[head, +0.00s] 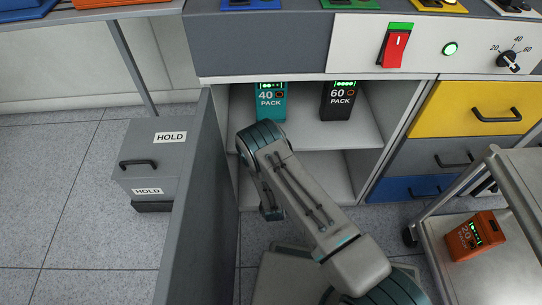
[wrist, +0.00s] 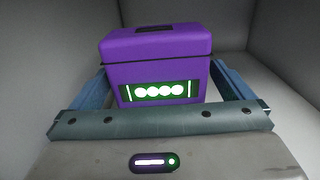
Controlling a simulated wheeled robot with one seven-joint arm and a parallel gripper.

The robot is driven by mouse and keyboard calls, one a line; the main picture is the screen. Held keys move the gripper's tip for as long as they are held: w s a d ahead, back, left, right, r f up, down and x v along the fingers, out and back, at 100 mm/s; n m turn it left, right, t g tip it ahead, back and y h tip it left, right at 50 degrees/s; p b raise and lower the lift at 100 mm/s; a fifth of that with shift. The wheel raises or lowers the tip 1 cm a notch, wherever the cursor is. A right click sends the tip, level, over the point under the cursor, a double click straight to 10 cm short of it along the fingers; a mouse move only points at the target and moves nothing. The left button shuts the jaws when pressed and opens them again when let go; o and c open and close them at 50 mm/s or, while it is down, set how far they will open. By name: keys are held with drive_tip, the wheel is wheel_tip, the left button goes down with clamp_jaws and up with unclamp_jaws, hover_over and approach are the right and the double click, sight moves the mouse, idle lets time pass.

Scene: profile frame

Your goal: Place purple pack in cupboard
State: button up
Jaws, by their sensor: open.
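The purple pack (wrist: 157,62) stands upright in the wrist view, with a lit green panel of white dots facing me. My gripper (wrist: 160,82) is open, with one blue finger on each side of the pack; I cannot tell whether they touch it. Pale walls surround the pack. The cupboard (head: 388,105) is open in the head view, with an upper shelf and a lower space. My arm reaches into it, and its end bends down toward the lower space. The fingers and the purple pack are hidden in the head view.
A teal 40 pack (head: 271,101) and a black 60 pack (head: 338,100) stand on the upper shelf. The grey door (head: 190,205) stands open at left, beside a HOLD box (head: 150,165). A cart (head: 500,275) at right carries an orange 20 pack (head: 476,236).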

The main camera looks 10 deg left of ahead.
drive_tip(key=p+v, duration=0.2)
drive_tip(key=v, duration=0.4)
drive_tip(key=shift+s, duration=0.2)
